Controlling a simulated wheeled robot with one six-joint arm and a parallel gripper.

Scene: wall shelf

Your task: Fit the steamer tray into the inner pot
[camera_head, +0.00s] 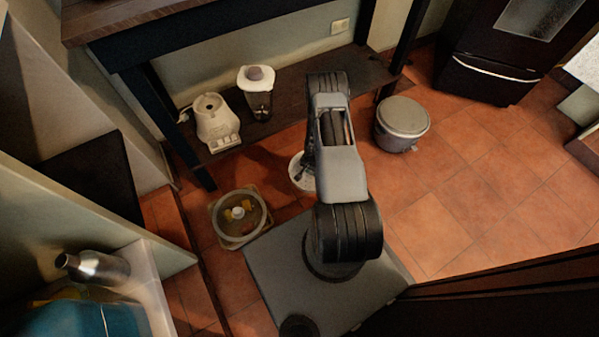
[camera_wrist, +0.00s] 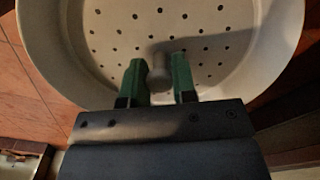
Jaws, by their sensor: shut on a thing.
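The steamer tray (camera_wrist: 160,28) is a pale round tray with many small holes and a raised rim. It fills the upper part of the wrist view. My gripper (camera_wrist: 160,75) has its green fingers on either side of the tray's central knob (camera_wrist: 160,68) and is shut on it. In the head view a white piece of the tray (camera_head: 301,173) shows left of my arm, which hides the rest and the gripper. A grey round pot (camera_head: 402,118) with a flat, closed-looking top stands on the floor to the right. I cannot tell whether it is the inner pot.
A round basin (camera_head: 239,216) with yellow and white things in it stands on the floor at left. A white appliance (camera_head: 216,124) and a blender (camera_head: 257,92) stand on the low dark shelf (camera_head: 300,91). Tiled floor (camera_head: 480,185) at right is clear.

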